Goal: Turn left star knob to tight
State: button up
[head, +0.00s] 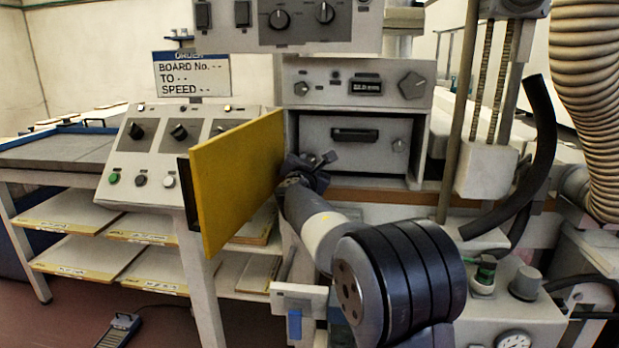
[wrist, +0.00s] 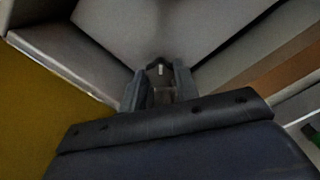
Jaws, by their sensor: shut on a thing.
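My gripper (head: 308,168) is at the lower left of the grey cabinet front, beside the open yellow panel (head: 237,175). In the wrist view my gripper (wrist: 159,86) has its two fingers closed on either side of a small dark knob (wrist: 158,68) with a pale mark on it. I take this for the left star knob; its star shape does not show clearly. In the head view the knob is hidden by my gripper. No tight mark or scale can be made out in either view.
The yellow panel stands close to the left of my gripper. A sloping control console (head: 165,160) is further left. A grey drawer unit (head: 355,145) is behind my gripper. At right are a black hose (head: 535,150) and a ribbed duct (head: 590,90).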

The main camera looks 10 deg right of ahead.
jog(key=shift+f+m+b, duration=0.15)
jog(key=shift+m+b, duration=3.4)
jog(key=shift+m, duration=0.75)
jog(key=o, duration=1)
jog(key=shift+c, duration=0.2)
jog(key=b+v, duration=0.1)
jog(key=v, duration=0.9)
jog(key=shift+s+b, duration=0.3)
jog(key=shift+s, duration=0.1)
